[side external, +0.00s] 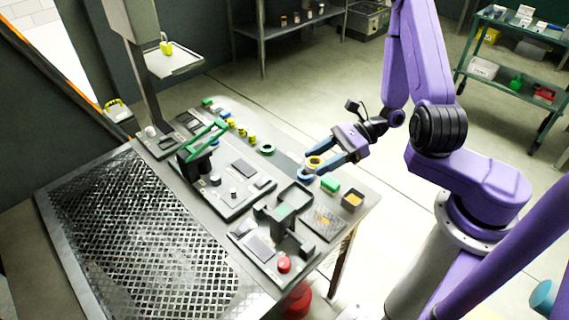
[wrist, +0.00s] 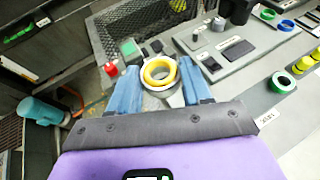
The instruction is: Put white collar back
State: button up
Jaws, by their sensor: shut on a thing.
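My gripper (side external: 310,168) has blue fingers and reaches over the right end of the bench. In the wrist view my gripper (wrist: 160,78) is shut on a pale ring, which looks like the white collar (wrist: 166,92). The yellow ring also shows in the side view (side external: 315,161). Whether the collar touches the bench is unclear, and the fingers hide its sides.
A green ring (side external: 267,149) and several yellow pieces sit further back. A red button (side external: 284,265) is at the front.

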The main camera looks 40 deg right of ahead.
jog(key=w+d+f+m+t+h, duration=0.2)
jog(key=d+m+t+h, duration=0.15)
jog(key=d, duration=0.25)
send_over(289, 164)
jog(key=s, duration=0.1)
jog(key=shift+m+t+y, duration=0.35)
jog(key=shift+m+t, duration=0.1)
notch_tip(289, 164, down, 8)
jog(key=shift+d+f, duration=0.1)
jog(key=shift+w+f, duration=0.5)
jog(key=shift+f, duration=0.1)
jog(key=shift+w+f, duration=0.1)
jog(key=shift+f, duration=1.45)
jog(key=shift+f, duration=0.1)
jog(key=o, duration=1.2)
